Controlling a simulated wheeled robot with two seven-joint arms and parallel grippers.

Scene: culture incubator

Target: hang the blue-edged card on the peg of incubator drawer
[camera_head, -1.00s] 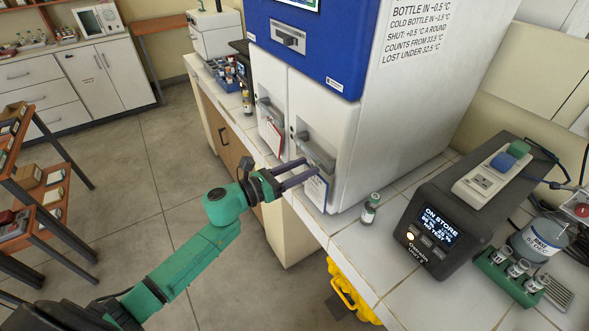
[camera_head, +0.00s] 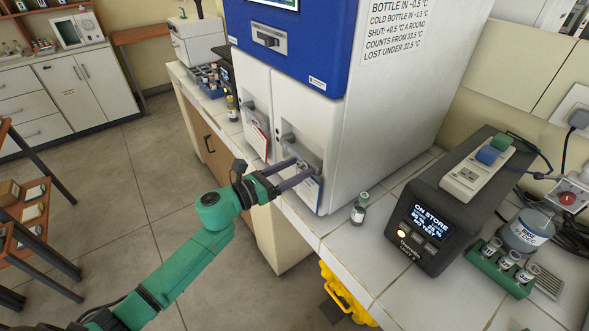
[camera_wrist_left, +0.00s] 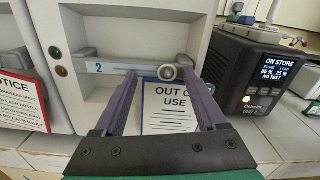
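The blue-edged card (camera_wrist_left: 168,110), reading "OUT OF USE", is upright against the front of the drawer marked 2 in the left wrist view. Its top edge is just below the round peg end (camera_wrist_left: 168,72); whether a hole or loop sits around the peg cannot be seen clearly. In the head view the card (camera_head: 309,193) shows below my left gripper (camera_head: 304,167). The two purple fingers of my left gripper also show in the left wrist view (camera_wrist_left: 167,90), spread apart on either side of the peg and card. The right finger covers part of the card's right side. My right gripper is out of view.
A red-edged notice card (camera_head: 259,140) hangs on the neighbouring drawer to the left. A small vial (camera_head: 359,209) stands on the white tiled counter (camera_head: 345,245), right of the drawer. A dark display unit (camera_head: 436,215) stands further right.

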